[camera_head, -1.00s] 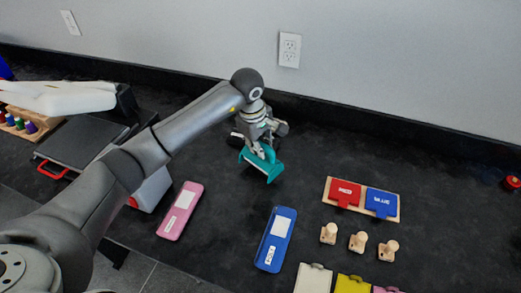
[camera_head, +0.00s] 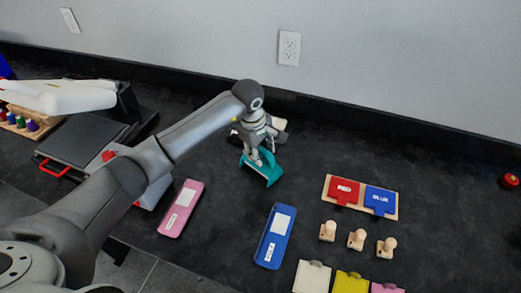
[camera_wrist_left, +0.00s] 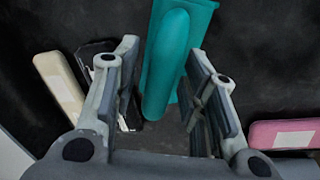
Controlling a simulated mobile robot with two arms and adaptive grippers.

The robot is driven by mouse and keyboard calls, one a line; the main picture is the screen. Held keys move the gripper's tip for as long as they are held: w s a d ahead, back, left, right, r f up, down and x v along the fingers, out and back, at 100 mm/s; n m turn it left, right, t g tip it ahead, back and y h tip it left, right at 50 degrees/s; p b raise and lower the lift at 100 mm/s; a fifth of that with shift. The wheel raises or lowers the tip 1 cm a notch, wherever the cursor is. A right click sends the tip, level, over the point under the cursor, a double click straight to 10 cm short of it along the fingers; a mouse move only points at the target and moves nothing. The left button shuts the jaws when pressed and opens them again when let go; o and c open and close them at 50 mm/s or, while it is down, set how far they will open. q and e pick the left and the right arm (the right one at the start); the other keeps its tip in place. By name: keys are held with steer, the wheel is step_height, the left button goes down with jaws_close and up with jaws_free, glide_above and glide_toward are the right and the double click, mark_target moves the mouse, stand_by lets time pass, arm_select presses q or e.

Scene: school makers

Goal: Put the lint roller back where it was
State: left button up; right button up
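A teal tool (camera_head: 264,174) with a rounded handle along a flat plate is on or just above the dark counter; it is the likeliest lint roller, but I cannot confirm that. My left gripper (camera_head: 262,158) is directly over it. In the left wrist view the teal handle (camera_wrist_left: 163,80) runs between the two fingers (camera_wrist_left: 160,85), which stand apart with a visible gap beside it. My right gripper is out of view.
A cream and black object (camera_head: 277,124) lies close behind the gripper. A pink case (camera_head: 181,206) and a blue case (camera_head: 270,248) lie in front. A wooden board (camera_head: 362,198) with red and blue plates is at right. The counter behind it is clear.

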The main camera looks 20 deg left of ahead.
mark_target(255, 168)
arm_select(q)
steer(key=shift+r, duration=0.1)
steer(key=shift+r, duration=0.2)
step_height(255, 168, up, 12)
steer(key=s+b, duration=0.1)
steer(key=s, duration=0.1)
steer(key=shift+a+f, duration=0.25)
steer(key=shift+a, duration=0.2)
